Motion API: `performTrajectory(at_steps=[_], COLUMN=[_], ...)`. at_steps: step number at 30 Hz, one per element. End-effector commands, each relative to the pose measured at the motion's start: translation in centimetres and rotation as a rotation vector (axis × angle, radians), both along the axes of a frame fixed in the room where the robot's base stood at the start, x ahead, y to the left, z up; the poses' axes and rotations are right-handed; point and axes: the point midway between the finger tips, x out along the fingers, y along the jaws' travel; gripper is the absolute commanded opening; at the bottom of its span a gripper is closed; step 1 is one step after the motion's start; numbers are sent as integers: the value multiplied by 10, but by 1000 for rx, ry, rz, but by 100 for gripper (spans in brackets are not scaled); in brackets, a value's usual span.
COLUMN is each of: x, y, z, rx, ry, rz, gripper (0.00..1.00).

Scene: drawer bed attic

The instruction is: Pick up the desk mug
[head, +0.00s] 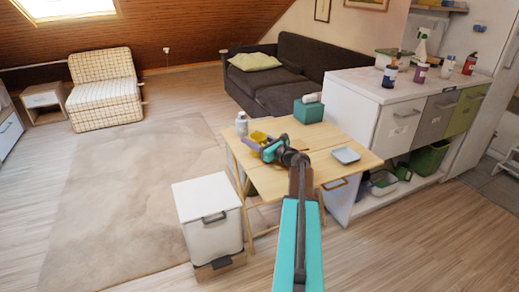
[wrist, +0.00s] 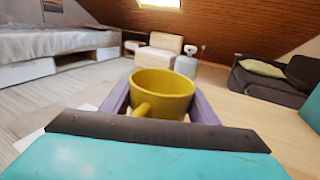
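The desk mug is a yellow cup (wrist: 163,92) in the middle of the wrist view, upright, with its handle towards the camera. The purple fingers of my gripper (wrist: 161,100) lie along its left and right sides, close against it. Whether they press on it cannot be told. In the head view, the mug (head: 258,136) is small at the far left part of the wooden table (head: 265,184), with my gripper (head: 258,145) around it. Its base is hidden, so contact with the tabletop is unclear.
A white bottle (head: 241,123) stands just behind the mug. A green box (head: 308,110) and a pale blue tray (head: 345,155) are on the table further right. A white bin (head: 208,215) stands at the table's front left. A dark sofa (head: 290,70) is behind.

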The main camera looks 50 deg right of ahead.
Motion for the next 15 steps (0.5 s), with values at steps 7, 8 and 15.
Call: performTrajectory(at_steps=[7,8,15], x=[0,0,0], y=[0,0,1], z=[0,1,10], rx=[0,0,-1], ry=[0,0,-1], rz=[1,1,1], gripper=[27,26,26])
